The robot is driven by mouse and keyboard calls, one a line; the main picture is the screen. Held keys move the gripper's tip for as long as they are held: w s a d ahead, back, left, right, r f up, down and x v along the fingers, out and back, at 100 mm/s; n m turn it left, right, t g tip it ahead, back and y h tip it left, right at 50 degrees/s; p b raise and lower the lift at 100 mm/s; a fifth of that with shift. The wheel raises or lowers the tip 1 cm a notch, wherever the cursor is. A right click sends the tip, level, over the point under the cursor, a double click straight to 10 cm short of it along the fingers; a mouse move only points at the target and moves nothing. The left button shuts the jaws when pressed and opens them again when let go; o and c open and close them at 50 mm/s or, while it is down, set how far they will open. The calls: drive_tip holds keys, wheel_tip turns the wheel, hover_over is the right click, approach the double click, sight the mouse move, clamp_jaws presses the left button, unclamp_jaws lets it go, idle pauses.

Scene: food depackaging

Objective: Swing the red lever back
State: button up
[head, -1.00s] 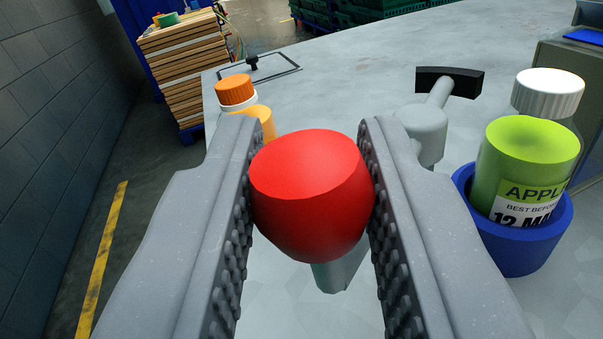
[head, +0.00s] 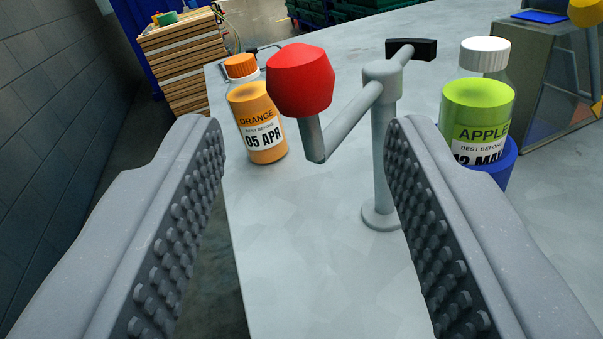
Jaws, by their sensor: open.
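The red lever knob (head: 300,80) sits on a grey crank arm (head: 345,125) that reaches left from an upright grey post (head: 380,150). A black block (head: 411,49) is at the far end of the arm, behind the post. The post stands on a round base on the pale table. My gripper (head: 300,150) is open and empty. Its jaws are wide apart, and the knob shows between and beyond them, apart from both fingers.
An orange bottle (head: 256,120) labelled 05 APR stands left of the lever, near the table's left edge. A green APPLE bottle (head: 476,115) stands in a blue holder (head: 499,165) at right. A grey machine (head: 545,75) is farther right. The table (head: 310,270) in front is clear.

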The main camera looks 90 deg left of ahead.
drive_tip(key=s+d+b, duration=0.1)
drive_tip(key=d, duration=0.6)
drive_tip(key=shift+d, duration=0.3)
drive_tip(key=shift+f, duration=0.1)
drive_tip(key=shift+c, duration=0.3)
